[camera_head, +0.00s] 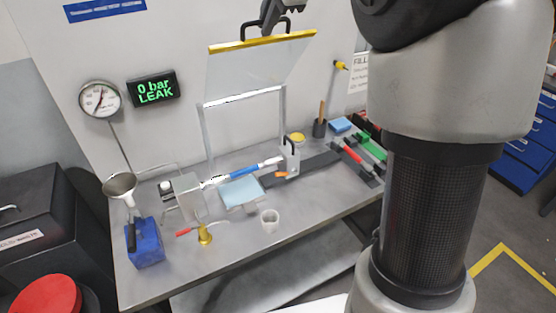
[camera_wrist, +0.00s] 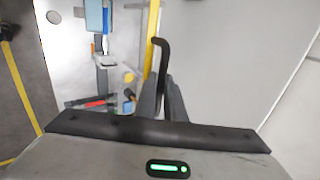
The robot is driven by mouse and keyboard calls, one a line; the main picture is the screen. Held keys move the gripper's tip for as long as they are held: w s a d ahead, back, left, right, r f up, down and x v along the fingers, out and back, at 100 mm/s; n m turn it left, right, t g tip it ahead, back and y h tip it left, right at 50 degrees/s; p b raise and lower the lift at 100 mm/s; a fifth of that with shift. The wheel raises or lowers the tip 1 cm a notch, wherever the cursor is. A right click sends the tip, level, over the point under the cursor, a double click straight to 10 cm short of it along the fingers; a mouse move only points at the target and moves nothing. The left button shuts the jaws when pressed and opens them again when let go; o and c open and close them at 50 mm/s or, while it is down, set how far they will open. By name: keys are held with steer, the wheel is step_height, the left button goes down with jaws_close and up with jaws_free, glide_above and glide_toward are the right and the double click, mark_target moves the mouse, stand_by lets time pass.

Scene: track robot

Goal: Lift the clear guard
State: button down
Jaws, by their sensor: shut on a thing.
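The clear guard (camera_head: 255,68) is a see-through panel with a yellow top bar (camera_head: 262,42) and a black handle. In the head view it stands raised above the metal frame at the back of the bench. My gripper (camera_head: 283,18) is at the black handle on the yellow bar. In the wrist view the dark handle (camera_wrist: 163,62) stands between the fingers of my gripper (camera_wrist: 163,95), which is shut on it. The yellow bar (camera_wrist: 152,45) runs just left of the handle there. My arm hides the right part of the head view.
A gauge (camera_head: 100,99) and a green display reading "0 bar LEAK" (camera_head: 153,89) hang on the wall.

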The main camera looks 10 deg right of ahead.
steer(key=shift+w+a+r, duration=0.15)
steer(key=shift+w+r, duration=0.2)
steer(key=shift+w, duration=0.1)
steer(key=w+a+r, duration=0.1)
steer(key=w+r, duration=0.2)
steer(key=w, duration=0.3)
steer(key=shift+a, duration=0.25)
stand_by(0.4)
steer(key=w, duration=0.2)
steer(key=w+a+r, duration=0.1)
steer(key=shift+w, duration=0.15)
